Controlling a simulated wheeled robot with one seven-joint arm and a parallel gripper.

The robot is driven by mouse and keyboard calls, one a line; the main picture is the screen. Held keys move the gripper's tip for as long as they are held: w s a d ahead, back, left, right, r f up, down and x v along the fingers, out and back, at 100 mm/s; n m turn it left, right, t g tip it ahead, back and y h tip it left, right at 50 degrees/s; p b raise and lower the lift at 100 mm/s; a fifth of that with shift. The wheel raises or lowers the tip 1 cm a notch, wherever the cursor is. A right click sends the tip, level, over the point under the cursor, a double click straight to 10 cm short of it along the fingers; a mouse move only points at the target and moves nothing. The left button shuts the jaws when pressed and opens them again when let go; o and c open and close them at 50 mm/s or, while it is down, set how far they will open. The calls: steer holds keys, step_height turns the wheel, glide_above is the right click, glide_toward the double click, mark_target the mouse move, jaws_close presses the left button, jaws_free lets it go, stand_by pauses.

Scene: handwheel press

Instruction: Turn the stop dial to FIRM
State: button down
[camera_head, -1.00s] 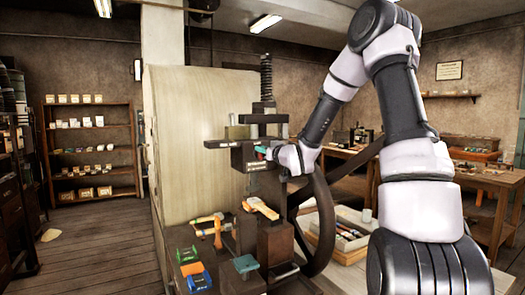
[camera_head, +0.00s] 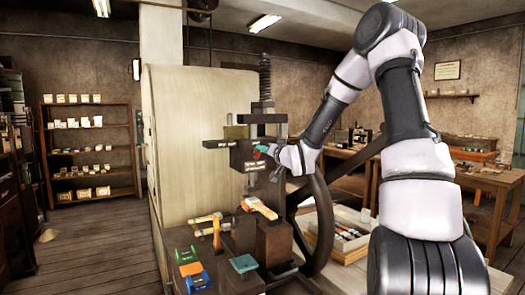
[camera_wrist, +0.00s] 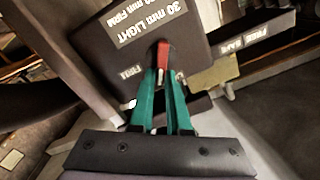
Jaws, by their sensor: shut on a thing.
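The stop dial shows in the wrist view as a small red knob (camera_wrist: 163,54) on the dark face of the press head (camera_wrist: 140,50). My gripper (camera_wrist: 161,78) has teal fingers, shut on the red knob from below in that view. A FIRM label (camera_wrist: 130,72) is left of the knob, and a plate reading 30 mm LIGHT and a FIRM line (camera_wrist: 150,20) is above it. The fingers hide the knob's lower part, so I cannot tell its exact setting. In the head view my gripper (camera_head: 267,151) is at the right side of the press head (camera_head: 247,157).
A dark handwheel (camera_head: 318,225) stands close below my forearm. A tray (camera_head: 345,235) is on the right.

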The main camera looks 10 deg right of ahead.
steer(key=shift+w+d+f+m, duration=0.15)
steer(key=shift+f+m, duration=0.1)
steer(key=shift+m, duration=1.65)
steer(key=shift+s+d+f+m, duration=0.1)
steer(key=shift+f+m, duration=0.2)
steer(key=shift+m, duration=1.6)
steer(key=shift+w+d+f+m, duration=0.15)
steer(key=shift+f+m, duration=0.1)
steer(key=shift+m, duration=1.65)
steer(key=c, duration=0.9)
jaws_free()
